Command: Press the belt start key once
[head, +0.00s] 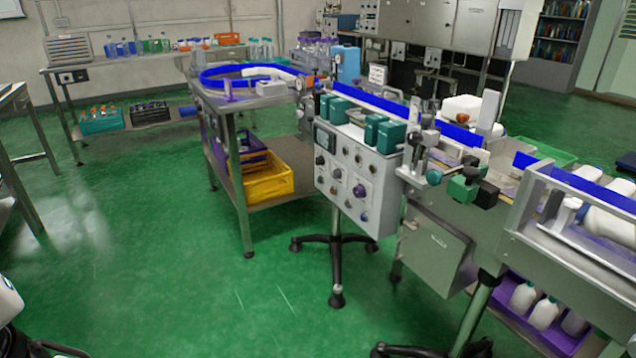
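A light grey control box (327,186) stands on a black wheeled stand in the middle of the head view. Its front carries a small dark display and several dark round knobs or keys. The labels are too small to read, so I cannot tell which one is the belt start key. The conveyor line (440,128) with blue side rails runs behind and to the right of the box. My gripper is not in view. A white and dark part at the lower left edge may be my arm.
A steel table (240,100) with a yellow crate (268,182) below stands left of the box. The stand's legs (337,296) spread over the floor. A grey cabinet (436,243) and machine frame stand to the right. The green floor (170,265) in front and left is clear.

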